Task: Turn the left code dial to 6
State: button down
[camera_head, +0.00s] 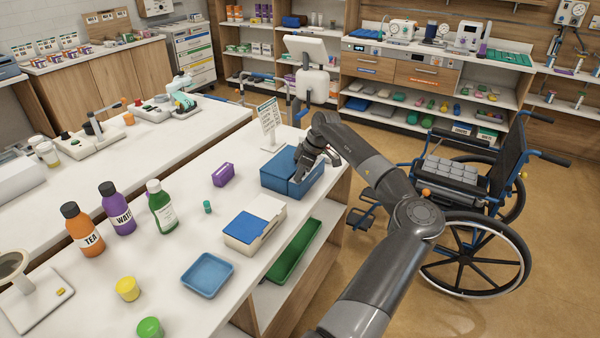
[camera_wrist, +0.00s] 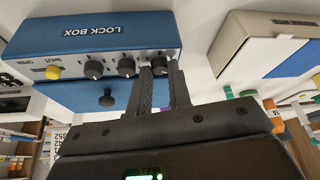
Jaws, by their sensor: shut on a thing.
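The blue lock box (camera_head: 279,173) stands near the right edge of the white counter (camera_head: 180,240) in the head view. In the wrist view the lock box (camera_wrist: 100,36) appears upside down, with a row of three black dials, a yellow button (camera_wrist: 53,72) and a blue front panel with a black knob (camera_wrist: 106,98). My gripper (camera_wrist: 163,72) is shut on the left code dial (camera_wrist: 160,64), which lies rightmost in this upside-down view. The fingers partly hide it, and its number cannot be read. The middle dial (camera_wrist: 127,67) and the other end dial (camera_wrist: 93,69) are free.
A white box with a blue panel (camera_head: 250,226), a blue tray (camera_head: 207,274) and a purple box (camera_head: 223,174) are on the counter. A sign (camera_head: 269,120) stands behind the lock box. A wheelchair (camera_head: 465,190) is to the right of my arm.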

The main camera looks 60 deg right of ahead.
jog(key=shift+f, duration=0.1)
jog(key=c, duration=1.6)
grip_release()
jog(key=v, duration=1.1)
jog(key=shift+f, duration=0.1)
